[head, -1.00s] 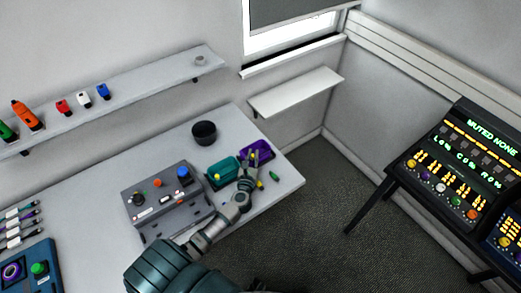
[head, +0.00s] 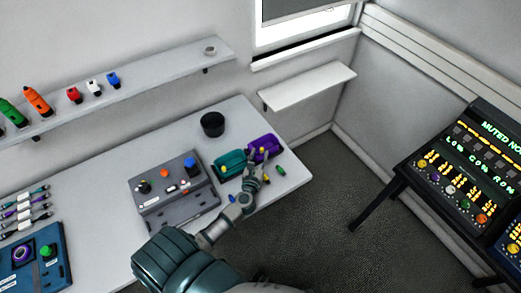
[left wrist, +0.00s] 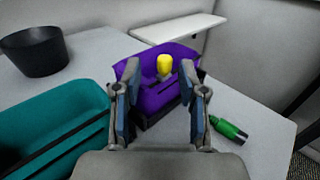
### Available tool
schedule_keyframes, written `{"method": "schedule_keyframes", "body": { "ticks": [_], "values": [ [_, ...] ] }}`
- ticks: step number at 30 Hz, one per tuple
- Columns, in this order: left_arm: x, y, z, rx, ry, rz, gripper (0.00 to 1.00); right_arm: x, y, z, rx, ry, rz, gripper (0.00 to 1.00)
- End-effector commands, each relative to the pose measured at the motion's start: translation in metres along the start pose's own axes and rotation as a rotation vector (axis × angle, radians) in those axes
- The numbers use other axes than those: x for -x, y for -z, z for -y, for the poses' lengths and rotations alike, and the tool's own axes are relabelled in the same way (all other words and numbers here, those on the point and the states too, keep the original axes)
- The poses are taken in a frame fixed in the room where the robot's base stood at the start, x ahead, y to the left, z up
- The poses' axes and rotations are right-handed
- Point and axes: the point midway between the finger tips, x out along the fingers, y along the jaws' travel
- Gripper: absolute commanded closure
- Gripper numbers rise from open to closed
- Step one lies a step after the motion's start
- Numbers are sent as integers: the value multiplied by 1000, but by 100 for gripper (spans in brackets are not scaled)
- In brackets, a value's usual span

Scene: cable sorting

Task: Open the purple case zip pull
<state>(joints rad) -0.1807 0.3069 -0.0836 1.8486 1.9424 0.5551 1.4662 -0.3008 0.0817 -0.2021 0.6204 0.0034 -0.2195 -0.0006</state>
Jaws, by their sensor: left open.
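The purple case (head: 266,146) lies at the far right end of the table, right of a teal case (head: 229,165). In the left wrist view the purple case (left wrist: 156,97) is straight ahead, with a yellow zip pull (left wrist: 164,66) standing up from its top. My left gripper (head: 259,168) is over the near side of the purple case. In the left wrist view the left gripper (left wrist: 160,100) is open, its two fingers either side of the line to the yellow pull, which lies beyond the fingertips and appears untouched. My right gripper is not in view.
A black bowl (head: 213,124) stands behind the teal case (left wrist: 50,125). A grey control box (head: 175,190) stands to the left. A wall shelf (head: 308,86) is behind.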

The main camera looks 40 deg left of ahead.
Motion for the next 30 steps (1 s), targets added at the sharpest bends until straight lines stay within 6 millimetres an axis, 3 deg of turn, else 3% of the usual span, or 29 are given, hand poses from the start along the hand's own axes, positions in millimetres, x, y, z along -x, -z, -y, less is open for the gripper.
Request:
{"method": "schedule_keyframes", "body": {
  "ticks": [6,12,30],
  "values": [
    [51,2,1,1,-1,-4,59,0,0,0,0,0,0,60],
    [79,2,0,0,-1,-3,59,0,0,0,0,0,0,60],
    [86,1,1,1,-1,-1,59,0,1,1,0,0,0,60]
  ]
}}
